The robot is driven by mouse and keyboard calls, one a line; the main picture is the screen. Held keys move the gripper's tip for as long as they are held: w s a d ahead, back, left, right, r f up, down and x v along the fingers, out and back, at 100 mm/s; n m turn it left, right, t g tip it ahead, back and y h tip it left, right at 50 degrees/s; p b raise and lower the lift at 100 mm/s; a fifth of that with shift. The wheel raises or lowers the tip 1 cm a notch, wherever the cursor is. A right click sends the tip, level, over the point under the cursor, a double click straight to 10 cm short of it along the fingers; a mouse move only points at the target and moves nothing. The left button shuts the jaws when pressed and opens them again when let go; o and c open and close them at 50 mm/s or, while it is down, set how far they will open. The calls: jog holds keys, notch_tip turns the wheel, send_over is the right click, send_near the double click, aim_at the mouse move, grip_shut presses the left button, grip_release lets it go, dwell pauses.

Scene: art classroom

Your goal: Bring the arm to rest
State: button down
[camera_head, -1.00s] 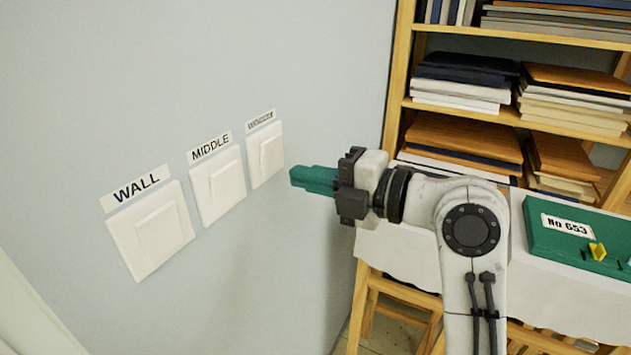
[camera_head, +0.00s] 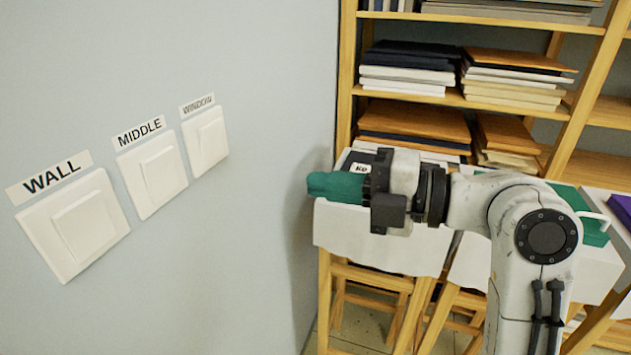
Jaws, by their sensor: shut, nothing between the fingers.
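My gripper (camera_head: 312,185) has teal fingers that are shut with nothing between them. It points left from my bent white and grey arm (camera_head: 495,205). The fingertips are apart from the wall with its switches, in front of a white-topped table. Three white rocker switches are on the grey wall at left: one labelled WALL (camera_head: 75,228), one labelled MIDDLE (camera_head: 157,178) and one labelled WINDOW (camera_head: 208,140).
A wooden shelf (camera_head: 347,75) with stacked boards and books (camera_head: 408,75) stands behind my arm. White-covered tables (camera_head: 375,250) are below my gripper. A green case (camera_head: 590,228) is partly hidden behind my arm. A purple item (camera_head: 622,208) lies at the right edge.

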jog(key=s+d+f+m+h+p, duration=0.1)
jog(key=s+d+f+m+h, duration=0.25)
jog(key=f+m, duration=0.4)
jog(key=s+d+f+m+h+p, duration=0.15)
jog(key=d+f+m, duration=0.3)
jog(key=f, duration=0.55)
jog(key=s+d+f+m+h, duration=0.3)
jog(key=d+f+m+h, duration=0.1)
jog(key=f+m, duration=0.4)
jog(key=s+d+f+m+g+h, duration=0.1)
jog(key=s+d+f+m+h, duration=0.1)
jog(key=s+d+f+m, duration=0.2)
jog(key=s+d+f+m+g+h+p, duration=0.1)
jog(key=s+d+f+m, duration=0.3)
jog(key=s, duration=0.7)
jog(key=s+d+f+m+g+h+p, duration=0.1)
jog(key=s+d+f+m+g+h, duration=0.1)
jog(key=s+d+f+m+h, duration=0.2)
jog(key=s+d+f, duration=0.1)
jog(key=s, duration=0.2)
jog(key=shift+s+d+g, duration=0.2)
jog(key=shift+s+g, duration=0.2)
